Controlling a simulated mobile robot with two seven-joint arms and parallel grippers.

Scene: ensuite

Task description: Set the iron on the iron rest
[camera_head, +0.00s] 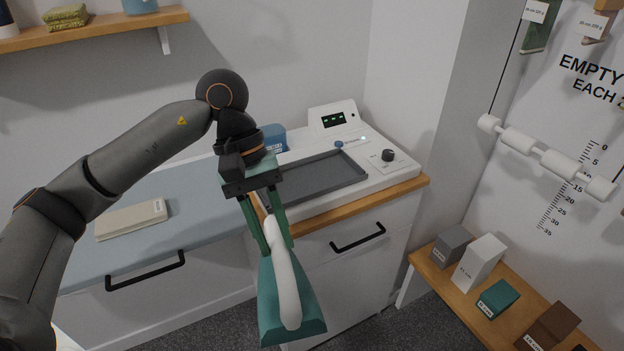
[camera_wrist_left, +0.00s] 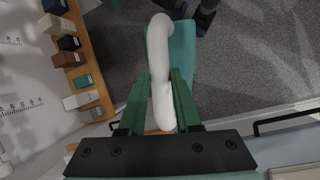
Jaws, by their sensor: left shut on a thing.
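The iron (camera_head: 305,302) has a teal body and a long white handle. It hangs in front of the cabinet, above the dark floor. My left gripper (camera_head: 280,240) points down with its green fingers shut on the handle. The left wrist view shows the white handle (camera_wrist_left: 161,60) between the fingers, with the teal body (camera_wrist_left: 184,48) beyond. A shallow grey rimmed tray (camera_head: 322,180), empty where seen, lies on a white console behind the gripper; I cannot tell whether it is the iron rest. My right gripper is not in view.
The white console (camera_head: 400,163) has a display and knob, on a wood-edged cabinet. A blue-grey counter (camera_head: 200,195) at left carries a cream block (camera_head: 131,220). A low wooden shelf (camera_head: 451,297) at right holds several boxes. A white roller bar (camera_head: 545,155) is on the right wall.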

